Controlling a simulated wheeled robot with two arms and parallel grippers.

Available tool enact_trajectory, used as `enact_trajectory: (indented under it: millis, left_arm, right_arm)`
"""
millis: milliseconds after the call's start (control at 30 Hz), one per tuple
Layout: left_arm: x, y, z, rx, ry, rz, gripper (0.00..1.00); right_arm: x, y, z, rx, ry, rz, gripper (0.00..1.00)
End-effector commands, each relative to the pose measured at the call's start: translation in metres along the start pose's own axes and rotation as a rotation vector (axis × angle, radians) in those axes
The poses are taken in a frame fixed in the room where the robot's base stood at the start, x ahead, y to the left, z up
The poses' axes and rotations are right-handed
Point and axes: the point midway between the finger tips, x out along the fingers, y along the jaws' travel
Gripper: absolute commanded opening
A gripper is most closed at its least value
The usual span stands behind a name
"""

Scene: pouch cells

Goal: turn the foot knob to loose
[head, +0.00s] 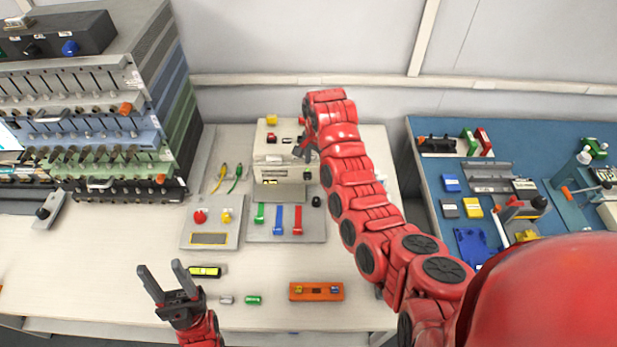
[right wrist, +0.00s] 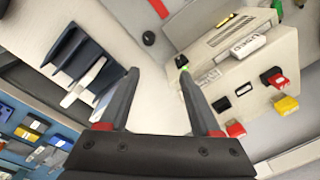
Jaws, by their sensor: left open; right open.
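A small black knob (head: 317,201) sits at the right of the grey base plate (head: 312,232), by the foot of a cream machine (head: 270,150); it looks like the foot knob. A round black knob (right wrist: 149,38) also shows in the right wrist view, beyond my fingertips. Its setting cannot be read. My right gripper (head: 303,149) is over the upper right part of the machine, apart from the knob. In the right wrist view its jaws (right wrist: 158,80) are open and empty. My left gripper (head: 161,268) is open and empty over the front left of the bench.
Green, blue and red handles (head: 278,218) stand left of the knob. A control box (head: 211,238) with red and yellow buttons is further left. An orange block (head: 316,291) and small cylinders lie in front. A blue table (head: 432,203) with parts stands right.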

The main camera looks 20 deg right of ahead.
Motion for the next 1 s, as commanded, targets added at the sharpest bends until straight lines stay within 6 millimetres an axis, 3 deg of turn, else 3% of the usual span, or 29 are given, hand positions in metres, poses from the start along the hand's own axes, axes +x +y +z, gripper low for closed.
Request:
enact_trajectory:
  millis: [33, 167, 367, 533, 633, 1000]
  left_arm:
    - [0.004, 0.0, -0.001, 0.0, 0.0, 0.0, 0.5]
    - [0.002, 0.0, 0.0, 0.0, -0.001, 0.0, 0.5]
    - [-0.018, 0.001, 0.003, 0.0, -0.001, 0.0, 0.5]
    - [-0.048, 0.002, 0.008, 0.0, -0.001, 0.0, 0.5]
    - [-0.027, 0.001, 0.004, 0.0, 0.0, 0.0, 0.5]
    - [-0.014, 0.001, 0.002, 0.0, 0.0, 0.0, 0.5]
  right_arm:
    - [-0.012, 0.006, 0.002, 0.011, -0.016, 0.035, 0.65]
    - [-0.015, 0.017, 0.007, 0.027, -0.04, 0.086, 0.65]
    - [0.014, 0.02, 0.009, 0.028, -0.041, 0.091, 0.65]
    - [0.051, 0.023, 0.01, 0.026, -0.039, 0.089, 0.65]
    - [0.058, 0.025, 0.011, 0.027, -0.045, 0.094, 0.65]
    - [0.115, 0.028, 0.012, 0.026, -0.041, 0.09, 0.65]
